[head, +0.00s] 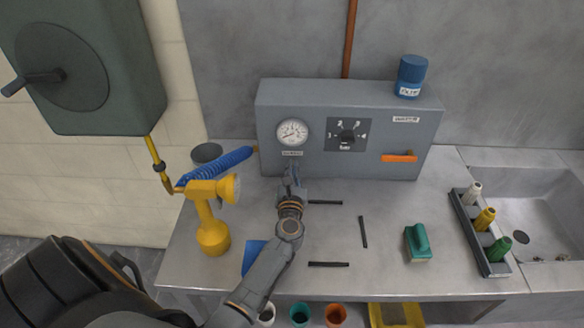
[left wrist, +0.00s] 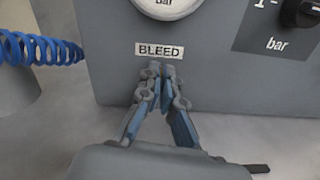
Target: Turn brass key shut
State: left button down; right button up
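My left gripper (head: 291,168) reaches the front of the grey panel box (head: 362,170), just below the pressure gauge (head: 292,132). In the left wrist view my left gripper (left wrist: 160,72) has its fingertips drawn together right under the BLEED label (left wrist: 161,50). I cannot make out the brass key in either view. The fingertips cover the spot below the label, so I cannot see whether anything is between them. My right gripper is not in view.
A black dial (head: 347,135) and an orange handle (head: 398,157) are on the panel. A blue jar (head: 411,76) stands on top. A yellow sprayer (head: 211,222) with a blue coiled hose is left of my arm.

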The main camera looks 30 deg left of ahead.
pick_arm(q)
jog(key=m, duration=0.2)
jog(key=m+p, duration=0.1)
jog(key=m, duration=0.2)
jog(key=shift+w+d+f+m, duration=0.15)
jog(key=shift+d+m, duration=0.1)
jog(key=shift+m, duration=0.05)
jog(key=m+p, duration=0.1)
jog(key=m, duration=0.1)
jog(key=m+p, duration=0.1)
jog(key=m, duration=0.2)
jog(key=shift+w+d+f, duration=0.1)
jog(key=shift+d+f, duration=0.1)
jog(key=m, duration=0.4)
jog(key=shift+f+p, duration=0.25)
jog(key=shift+p, duration=0.15)
jog(key=shift+m, duration=0.5)
jog(key=shift+f, duration=0.1)
jog(key=c, duration=1.6)
grip_release()
jog(key=shift+o, duration=0.2)
